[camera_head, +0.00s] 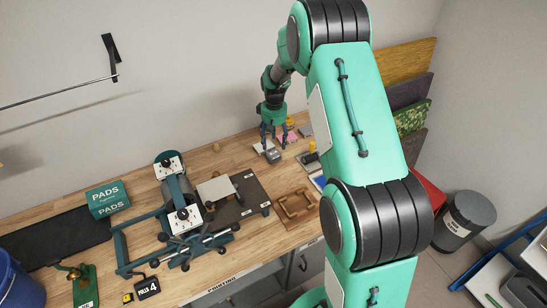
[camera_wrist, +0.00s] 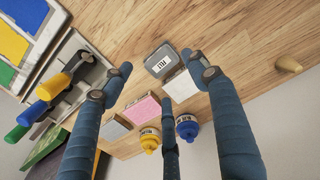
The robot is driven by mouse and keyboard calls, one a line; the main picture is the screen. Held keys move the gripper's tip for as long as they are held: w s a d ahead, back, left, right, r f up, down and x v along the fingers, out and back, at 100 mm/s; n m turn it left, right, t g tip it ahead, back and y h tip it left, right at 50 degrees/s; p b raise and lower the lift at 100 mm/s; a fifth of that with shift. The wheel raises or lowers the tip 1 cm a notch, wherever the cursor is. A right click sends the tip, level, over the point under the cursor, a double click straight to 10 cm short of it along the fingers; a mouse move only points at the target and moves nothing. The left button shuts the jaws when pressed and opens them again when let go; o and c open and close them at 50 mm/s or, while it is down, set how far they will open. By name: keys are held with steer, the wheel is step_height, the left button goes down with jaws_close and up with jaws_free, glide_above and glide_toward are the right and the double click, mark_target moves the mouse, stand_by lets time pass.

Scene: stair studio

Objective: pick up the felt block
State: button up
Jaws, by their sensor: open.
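The felt block, a small grey rounded block with a white FELT label, lies on the wooden bench in the wrist view (camera_wrist: 160,62). It shows in the head view (camera_head: 274,156) just below my fingertips. My gripper (camera_head: 273,141) points down over the bench with its fingers spread and empty. In the wrist view my gripper (camera_wrist: 157,70) has two fingers to either side of the block and a third finger below it in the picture. No finger clearly touches the block. I cannot tell the exact height of the fingertips above it.
A white block (camera_wrist: 180,86) lies close beside the felt block. A pink pad (camera_wrist: 143,108), a yellow bottle (camera_wrist: 150,140) and a blue bottle (camera_wrist: 187,126) stand nearby. A tray with ink tools (camera_wrist: 72,66) is to the left. The printing press (camera_head: 182,205) stands at the head view's left.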

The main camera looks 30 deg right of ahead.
mark_target(274, 153)
steer(key=shift+f, duration=1.75)
steer(key=shift+f, duration=0.1)
steer(key=shift+d+f+b, duration=0.1)
steer(key=shift+f+b, duration=0.45)
steer(key=shift+f, duration=1.95)
steer(key=c, duration=1.2)
